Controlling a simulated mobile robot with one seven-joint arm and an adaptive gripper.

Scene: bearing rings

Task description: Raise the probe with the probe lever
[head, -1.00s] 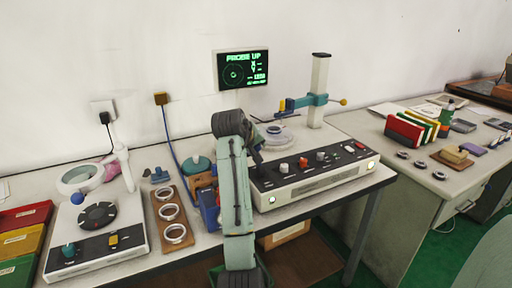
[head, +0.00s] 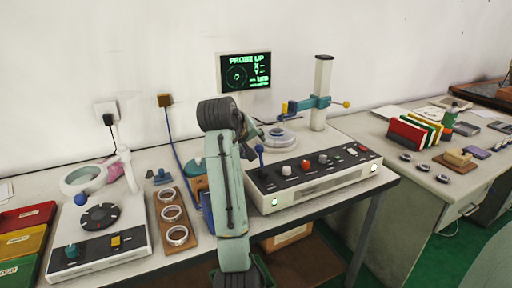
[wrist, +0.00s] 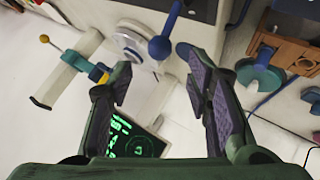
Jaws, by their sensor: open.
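The probe lever (head: 261,154), a dark stick with a blue ball on top, stands on the sloped panel of the control box (head: 320,180). In the wrist view its blue ball (wrist: 160,47) shows ahead of my fingertips, near the line between them. My gripper (wrist: 155,75) is open and empty, apart from the ball. In the head view my arm's end is just left of the lever, with the fingers mostly hidden. The probe on its teal arm (head: 313,103) hangs from a white column above the round stage (head: 279,137). The wall screen (head: 244,71) reads PROBE UP.
Left of my arm are a wooden board (head: 173,220) with several metal rings and a white device with a dark dial (head: 100,216). Red, yellow and green trays (head: 22,242) lie far left. A second desk at right holds colored binders (head: 408,132).

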